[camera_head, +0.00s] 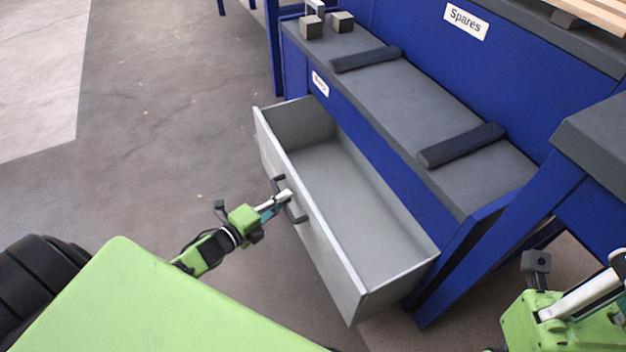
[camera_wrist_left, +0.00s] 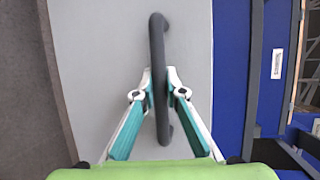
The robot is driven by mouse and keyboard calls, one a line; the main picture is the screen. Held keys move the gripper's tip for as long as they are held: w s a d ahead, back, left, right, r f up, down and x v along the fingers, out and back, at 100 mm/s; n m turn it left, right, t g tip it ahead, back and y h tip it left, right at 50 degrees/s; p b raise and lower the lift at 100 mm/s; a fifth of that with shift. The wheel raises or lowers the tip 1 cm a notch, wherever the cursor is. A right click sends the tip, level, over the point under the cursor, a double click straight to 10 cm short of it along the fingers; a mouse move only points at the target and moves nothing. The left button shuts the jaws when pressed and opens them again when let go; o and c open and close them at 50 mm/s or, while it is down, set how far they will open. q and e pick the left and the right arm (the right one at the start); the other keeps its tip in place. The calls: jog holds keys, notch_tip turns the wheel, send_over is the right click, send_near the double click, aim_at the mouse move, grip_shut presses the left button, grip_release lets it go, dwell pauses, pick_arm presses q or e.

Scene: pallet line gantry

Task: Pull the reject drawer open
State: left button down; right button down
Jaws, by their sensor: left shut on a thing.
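The reject drawer (camera_head: 343,255) is a grey open-topped drawer, pulled well out of the blue cabinet. Its inside is visible and looks empty. Its dark bar handle (camera_head: 294,212) is on the front face. My left gripper (camera_head: 283,197) is shut on the handle. In the left wrist view the two fingers (camera_wrist_left: 160,88) close on the handle (camera_wrist_left: 158,30) from both sides, near its middle, with the grey drawer front (camera_wrist_left: 100,60) behind. My right gripper is not clearly in view; only part of my right arm shows at the lower right of the head view.
The blue cabinet (camera_head: 375,135) has a grey top with two dark bars (camera_head: 462,145) and two small blocks (camera_head: 342,21). A "Spares" label (camera_head: 466,21) is on the blue panel behind. A blue-legged grey table (camera_head: 595,135) stands at right. Floor left of the drawer is clear.

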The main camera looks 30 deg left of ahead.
pick_arm(q)
jog(key=s+a+p, duration=0.1)
jog(key=s+a, duration=0.5)
jog(key=s, duration=0.2)
jog(key=shift+s+a, duration=0.25)
jog(key=c, duration=2.3)
grip_release()
jog(key=shift+c, duration=0.2)
jog(key=v, duration=1.2)
jog(key=shift+f, duration=0.15)
